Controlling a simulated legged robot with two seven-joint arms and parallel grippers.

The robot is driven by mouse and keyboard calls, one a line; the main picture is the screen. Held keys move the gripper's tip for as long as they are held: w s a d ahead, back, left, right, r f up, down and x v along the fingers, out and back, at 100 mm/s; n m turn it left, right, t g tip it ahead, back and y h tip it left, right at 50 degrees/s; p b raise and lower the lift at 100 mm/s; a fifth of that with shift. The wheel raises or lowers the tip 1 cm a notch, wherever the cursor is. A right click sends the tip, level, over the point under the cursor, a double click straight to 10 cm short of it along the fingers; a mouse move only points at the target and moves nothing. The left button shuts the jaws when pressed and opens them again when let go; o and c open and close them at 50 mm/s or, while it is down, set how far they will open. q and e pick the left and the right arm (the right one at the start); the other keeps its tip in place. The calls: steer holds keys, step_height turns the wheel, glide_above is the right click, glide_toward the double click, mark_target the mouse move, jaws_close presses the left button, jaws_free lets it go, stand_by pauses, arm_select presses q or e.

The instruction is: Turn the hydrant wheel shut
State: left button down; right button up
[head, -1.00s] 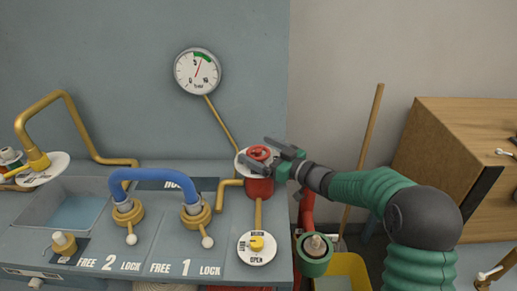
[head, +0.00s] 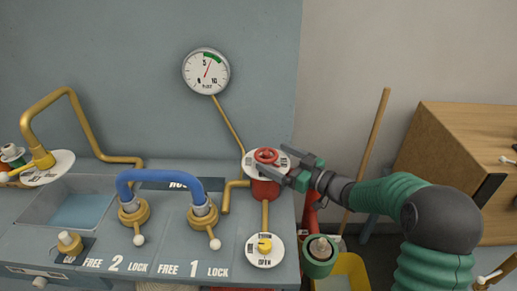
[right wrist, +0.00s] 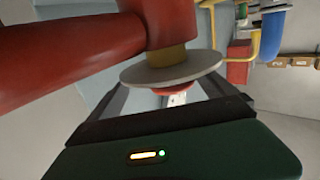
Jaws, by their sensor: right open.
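The red hydrant wheel (head: 266,156) sits on top of a red hydrant body (head: 265,190), above a pale round label plate (head: 252,169). My right gripper (head: 278,163) is open just right of the wheel, its fingers pointing left toward it. In the right wrist view the scene looks upside down: the wheel (right wrist: 173,92) shows below the plate (right wrist: 172,69), in the space between the two spread fingers, partly hidden. I cannot tell whether anything touches. My left gripper is out of view.
A pressure gauge (head: 206,71) hangs on the wall. A yellow knob (head: 264,245) on an open/shut dial lies below the hydrant. A blue hose loop (head: 160,177) and two levers stand left. A wooden cabinet (head: 465,150) and a leaning stick (head: 367,160) are right.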

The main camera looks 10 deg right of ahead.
steer(key=shift+s+d, duration=0.2)
steer(key=shift+s, duration=0.25)
steer(key=shift+s+d+p, duration=0.25)
steer(key=shift+p, duration=0.05)
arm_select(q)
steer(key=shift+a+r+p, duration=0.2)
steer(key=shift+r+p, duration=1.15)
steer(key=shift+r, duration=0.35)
arm_select(e)
steer(key=w+d+v, duration=0.1)
steer(key=d+v, duration=0.1)
steer(key=v, duration=0.9)
steer(key=shift+d+f, duration=0.15)
steer(key=shift+f, duration=0.1)
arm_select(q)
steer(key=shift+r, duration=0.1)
